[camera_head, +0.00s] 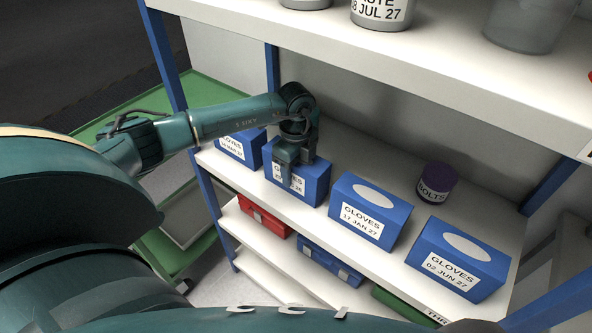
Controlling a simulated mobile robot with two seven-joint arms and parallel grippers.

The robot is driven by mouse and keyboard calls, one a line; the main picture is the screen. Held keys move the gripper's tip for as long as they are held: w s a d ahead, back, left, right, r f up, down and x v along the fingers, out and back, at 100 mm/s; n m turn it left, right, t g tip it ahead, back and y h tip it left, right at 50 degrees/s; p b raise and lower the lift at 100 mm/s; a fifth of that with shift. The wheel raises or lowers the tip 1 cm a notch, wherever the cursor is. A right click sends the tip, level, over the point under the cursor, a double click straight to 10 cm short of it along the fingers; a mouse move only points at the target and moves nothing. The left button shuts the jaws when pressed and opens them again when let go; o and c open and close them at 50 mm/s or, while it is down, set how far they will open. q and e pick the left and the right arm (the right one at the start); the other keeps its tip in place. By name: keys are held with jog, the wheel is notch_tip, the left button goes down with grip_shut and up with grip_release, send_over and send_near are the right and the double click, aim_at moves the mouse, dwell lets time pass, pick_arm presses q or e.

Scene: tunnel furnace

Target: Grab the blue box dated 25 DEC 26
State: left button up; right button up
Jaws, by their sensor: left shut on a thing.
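Several blue glove boxes stand in a row on the white middle shelf. My left gripper (292,164) comes down from above onto the second blue box from the left (313,184) and is shut on it. My fingers cover part of its white label, so only parts of the text show and the full date cannot be read. The box appears upright in the row; whether it touches the shelf is hard to tell. My right gripper is not in view.
A blue box (246,152) stands close on the left. Boxes dated 17 JAN 27 (390,226) and 02 JUN 27 (484,285) stand to the right. A purple-lidded bolts jar (436,184) is behind. The upper shelf (400,55) overhangs; blue posts (272,80) frame the rack.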

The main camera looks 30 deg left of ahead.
pick_arm(q)
jog(key=c, duration=0.6)
jog(key=shift+r, duration=0.2)
